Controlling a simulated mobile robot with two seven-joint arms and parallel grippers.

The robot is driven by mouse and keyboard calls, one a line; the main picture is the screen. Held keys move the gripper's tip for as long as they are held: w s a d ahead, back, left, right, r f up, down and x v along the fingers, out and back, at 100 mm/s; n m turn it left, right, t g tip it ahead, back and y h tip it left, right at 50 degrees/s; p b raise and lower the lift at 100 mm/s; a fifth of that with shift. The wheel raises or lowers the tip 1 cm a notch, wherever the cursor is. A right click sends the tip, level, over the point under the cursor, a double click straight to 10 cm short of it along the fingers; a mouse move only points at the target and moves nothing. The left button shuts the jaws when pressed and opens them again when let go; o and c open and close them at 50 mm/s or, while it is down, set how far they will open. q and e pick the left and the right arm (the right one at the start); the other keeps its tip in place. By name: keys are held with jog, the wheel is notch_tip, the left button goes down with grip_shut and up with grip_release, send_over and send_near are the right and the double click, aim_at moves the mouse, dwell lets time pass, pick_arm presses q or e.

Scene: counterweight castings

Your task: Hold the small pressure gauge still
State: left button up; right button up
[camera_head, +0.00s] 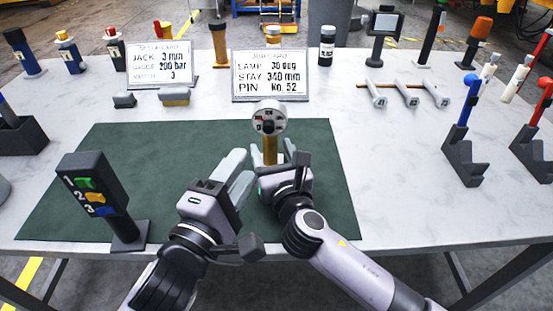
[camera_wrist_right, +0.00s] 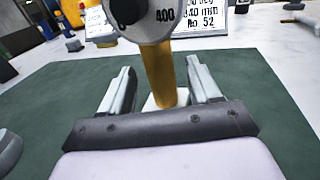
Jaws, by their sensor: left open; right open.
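The small pressure gauge (camera_head: 268,119) stands upright near the middle of the green mat, its round dial on a brass stem. In the right wrist view its stem (camera_wrist_right: 158,72) rises between the two fingers, with a gap on each side, and the dial is cut off at the top. My right gripper (camera_head: 271,152) is open around the stem and does not visibly grip it; it also shows in the right wrist view (camera_wrist_right: 160,66). My left gripper (camera_head: 241,165) is open and empty, just left of the right one. The gauge's foot is hidden by my right gripper in the head view.
The green mat (camera_head: 130,150) is mostly bare. A box with three coloured numbered buttons (camera_head: 92,190) stands front left. Two cards (camera_head: 270,75) (camera_head: 162,65) stand behind the mat. Blue (camera_head: 462,140) and red (camera_head: 535,130) levered fixtures stand at right, with pale rods (camera_head: 405,95) behind.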

aim_at(268, 140)
jog(key=shift+x, duration=2.25)
